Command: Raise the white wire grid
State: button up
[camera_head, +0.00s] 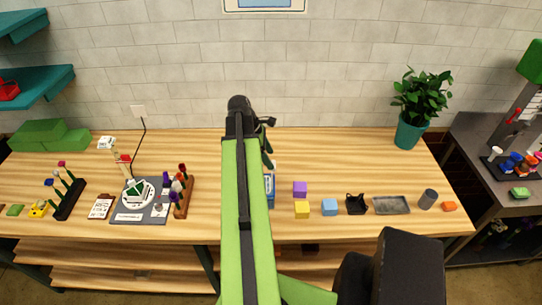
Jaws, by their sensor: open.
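I cannot make out a white wire grid for certain. A round white piece (125,204) with something green and white at its middle lies on a grey mat (160,212) left of centre on the wooden table; it is too small to tell whether it is wire. My green and black arm reaches up the middle of the view. My gripper (269,160) shows only in part past the arm's right side, over the table. It is open, and well to the right of the mat. Its fingertips are mostly hidden.
A rack with dark and red flowers (182,192) stands at the mat's right edge. A second black rack (68,200) and a clipboard (101,207) are to its left. Purple (300,189), yellow (302,210) and blue (329,207) blocks lie right of my arm. The back right is clear before the plant (412,125).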

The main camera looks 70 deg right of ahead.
jog(key=p+v, duration=0.7)
jog(key=v, duration=0.2)
